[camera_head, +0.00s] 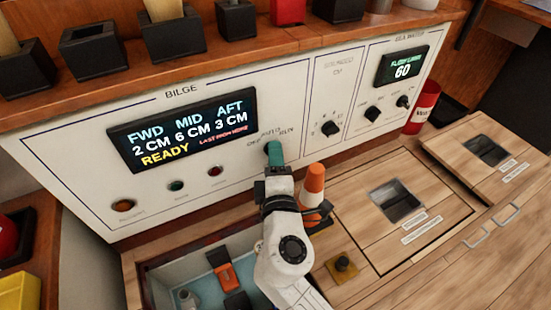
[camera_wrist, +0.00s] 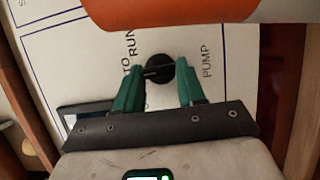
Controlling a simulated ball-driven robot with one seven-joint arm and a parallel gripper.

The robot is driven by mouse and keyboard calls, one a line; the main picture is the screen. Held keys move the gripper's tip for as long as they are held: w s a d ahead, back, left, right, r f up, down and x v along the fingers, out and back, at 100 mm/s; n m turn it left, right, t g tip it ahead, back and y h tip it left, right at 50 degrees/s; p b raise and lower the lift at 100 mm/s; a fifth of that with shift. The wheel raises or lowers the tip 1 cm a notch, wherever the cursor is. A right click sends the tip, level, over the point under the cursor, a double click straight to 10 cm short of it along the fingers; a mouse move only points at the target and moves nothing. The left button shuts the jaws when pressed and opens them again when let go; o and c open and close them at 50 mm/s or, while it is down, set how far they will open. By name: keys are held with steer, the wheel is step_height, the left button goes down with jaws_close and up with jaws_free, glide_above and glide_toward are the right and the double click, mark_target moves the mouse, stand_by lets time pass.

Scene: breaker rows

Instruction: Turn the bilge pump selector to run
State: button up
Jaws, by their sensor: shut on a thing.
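The bilge pump selector is a round black knob (camera_wrist: 160,69) on the white bilge panel (camera_head: 75,160). In the wrist view it sits between the printed words RUN and PUMP. My gripper (camera_wrist: 160,88) has its two green fingers on either side of the knob and is shut on it. In the head view my gripper (camera_head: 274,152) is against the panel, below the OFF, AUTO and RUN marks, and it hides the knob. Which mark the knob points to I cannot tell. The bilge display (camera_head: 185,130) reads READY, with FWD, MID and AFT levels.
An orange and white cone (camera_head: 313,187) stands close right of my wrist. An open bin (camera_head: 205,275) with tools lies below my arm. Other black knobs (camera_head: 330,128) are on the panel to the right. A red cup (camera_head: 422,108) stands farther right. A shelf runs above the panel.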

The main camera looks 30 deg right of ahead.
steer(key=shift+c, duration=1.1)
steer(key=shift+m, duration=0.3)
steer(key=m+p, duration=0.2)
steer(key=m+g+y+p, duration=0.1)
steer(key=m+p, duration=0.1)
steer(key=m+g+y+p, duration=0.1)
steer(key=m+p, duration=0.1)
steer(key=shift+d+r+m, duration=0.1)
steer(key=shift+r+m, duration=0.2)
steer(key=shift+r, duration=0.05)
steer(key=shift+f+y+p, duration=0.1)
steer(key=shift+y+p, duration=0.25)
steer(key=shift+y, duration=0.05)
steer(key=o, duration=1)
steer(key=shift+o, duration=0.2)
